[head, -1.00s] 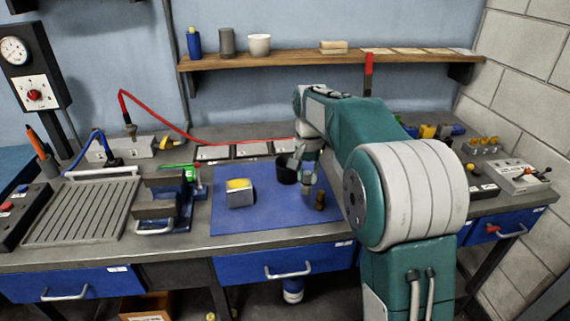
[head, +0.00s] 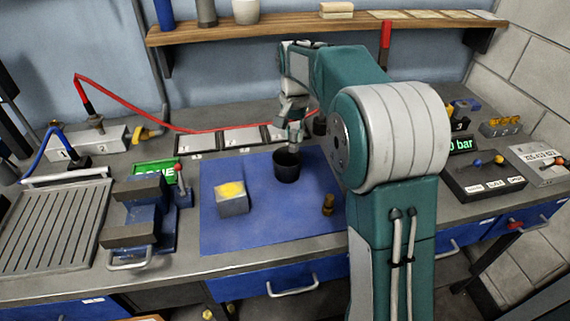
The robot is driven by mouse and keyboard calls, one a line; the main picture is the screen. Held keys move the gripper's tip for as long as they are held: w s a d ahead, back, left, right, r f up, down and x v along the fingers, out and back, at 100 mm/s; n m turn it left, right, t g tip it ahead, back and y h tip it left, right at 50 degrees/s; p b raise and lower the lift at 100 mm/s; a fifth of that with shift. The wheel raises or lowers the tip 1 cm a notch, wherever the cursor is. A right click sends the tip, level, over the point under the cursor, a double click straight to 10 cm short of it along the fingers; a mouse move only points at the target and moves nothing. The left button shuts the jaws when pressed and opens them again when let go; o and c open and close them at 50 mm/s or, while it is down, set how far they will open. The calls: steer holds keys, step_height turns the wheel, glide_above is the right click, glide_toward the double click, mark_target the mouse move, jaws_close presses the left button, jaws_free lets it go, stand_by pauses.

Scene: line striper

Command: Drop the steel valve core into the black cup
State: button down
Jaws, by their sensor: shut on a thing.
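The black cup (head: 287,172) stands upright on the blue mat in the head view, with its dark opening facing up. My gripper (head: 296,141) is just above the cup's rear right rim, pointing down. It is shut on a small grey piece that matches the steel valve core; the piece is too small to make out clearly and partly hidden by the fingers. I cannot tell whether its lower end is inside the cup's rim.
A small brass fitting (head: 328,205) stands on the blue mat (head: 260,232), right of the cup. A silver block with a yellow top (head: 232,203) sits to its left. A vise (head: 140,220) stands further left. Grey labelled trays (head: 230,138) lie behind the mat.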

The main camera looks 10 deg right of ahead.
mark_target(294, 146)
step_height(294, 146, down, 3)
steer(key=shift+d+f, duration=0.15)
steer(key=shift+f, duration=0.7)
steer(key=shift+c, duration=2.1)
jaws_free()
steer(key=shift+r, duration=0.15)
step_height(294, 146, up, 12)
steer(key=shift+w+f, duration=0.1)
steer(key=shift+f, duration=0.05)
